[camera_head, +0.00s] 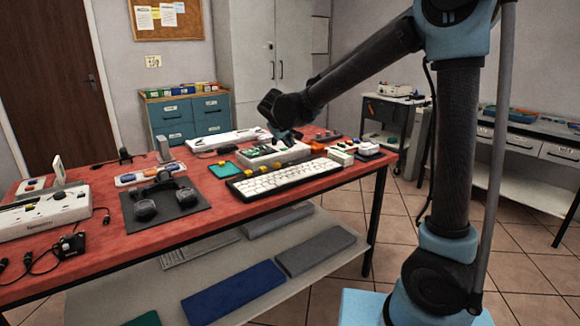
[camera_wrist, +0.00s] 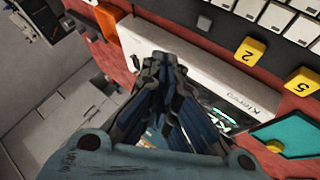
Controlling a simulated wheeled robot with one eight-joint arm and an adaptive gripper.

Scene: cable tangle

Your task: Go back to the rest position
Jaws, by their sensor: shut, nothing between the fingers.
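My gripper (camera_head: 287,137) is at the far part of the red table, at the end of my dark arm. It is low over a white box (camera_head: 290,155) with green and dark parts on top. In the wrist view my gripper (camera_wrist: 160,62) has its fingers together, with nothing seen between them. The white box (camera_wrist: 215,85) with printed lettering lies beneath the fingers in that view and is partly hidden by them. Whether the fingertips touch the box, I cannot tell.
A white keyboard (camera_head: 285,178) with yellow tags lies in front of the box. A teal pad (camera_head: 225,170) is to its left. Headphones on a dark mat (camera_head: 190,213) and a white power strip (camera_head: 40,215) are farther left. The space above the table looks clear.

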